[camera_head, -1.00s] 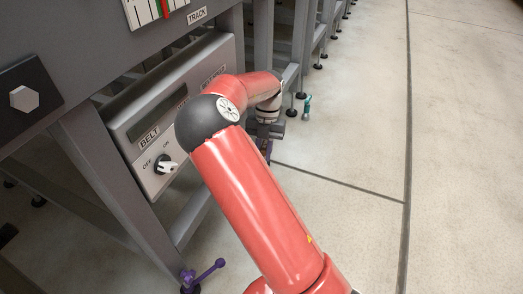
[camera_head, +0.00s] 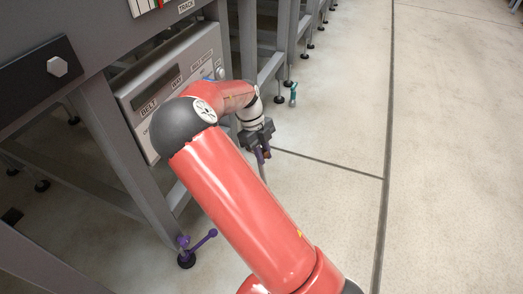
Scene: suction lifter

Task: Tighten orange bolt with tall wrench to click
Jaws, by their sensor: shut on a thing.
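My gripper (camera_head: 262,150) is small in the picture, at the end of my red arm, beside the conveyor frame and above the floor. It points down and is shut on a slim purple and brown thing with a thin grey shaft (camera_head: 263,174) hanging below. This looks like the tall wrench, but its detail is too small to be sure. I cannot make out an orange bolt. A pale hex bolt head (camera_head: 57,67) sits on a dark plate at upper left.
The grey machine frame (camera_head: 125,165) fills the left, with a belt control panel (camera_head: 160,95) partly behind my arm. A purple lever (camera_head: 203,240) stands at a leg's foot. A small teal thing (camera_head: 293,94) stands by farther legs. The floor (camera_head: 455,150) at right is clear.

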